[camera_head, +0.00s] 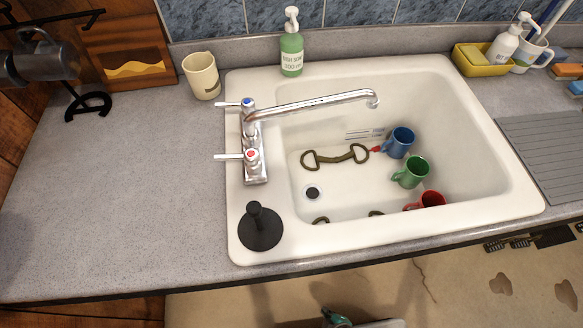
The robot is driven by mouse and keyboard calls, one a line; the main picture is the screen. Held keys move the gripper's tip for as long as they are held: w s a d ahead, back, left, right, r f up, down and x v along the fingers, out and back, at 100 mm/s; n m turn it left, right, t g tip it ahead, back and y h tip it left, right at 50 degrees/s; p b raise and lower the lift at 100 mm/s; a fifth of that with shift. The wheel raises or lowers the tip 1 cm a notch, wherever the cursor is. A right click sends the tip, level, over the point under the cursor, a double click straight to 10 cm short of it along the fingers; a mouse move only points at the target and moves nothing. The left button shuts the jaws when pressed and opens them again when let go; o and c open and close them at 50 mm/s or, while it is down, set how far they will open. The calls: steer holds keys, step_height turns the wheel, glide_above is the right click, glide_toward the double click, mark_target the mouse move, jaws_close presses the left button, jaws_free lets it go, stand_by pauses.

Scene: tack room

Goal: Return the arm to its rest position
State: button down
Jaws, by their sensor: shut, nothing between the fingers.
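My gripper is not seen in the head view. A small teal and dark shape (337,318) shows at the bottom edge, below the counter front; it may be part of my arm, but too little of it shows to tell. No fingers can be made out there. No part of an arm is over the sink or the counter.
The white sink (268,200) holds bits (335,157) and blue (399,141), green (411,171) and red (428,200) mugs. The left counter (120,190) is mostly clear.

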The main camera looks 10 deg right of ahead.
steer(key=s+d+r+m+t, duration=0.1)
steer(key=r+m+t, duration=0.2)
steer(key=r, duration=1.1)
steer(key=s+d+r+m+t+h, duration=0.1)
steer(key=r+m, duration=0.4)
steer(key=r, duration=0.9)
steer(key=s+d+r+m+t, duration=0.2)
steer(key=d+r+m+t, duration=0.1)
steer(key=r, duration=1.1)
steer(key=shift+s+d+r+m+t+h, duration=0.25)
steer(key=shift+r+m+t+h, duration=0.15)
steer(key=shift+m+t, duration=0.4)
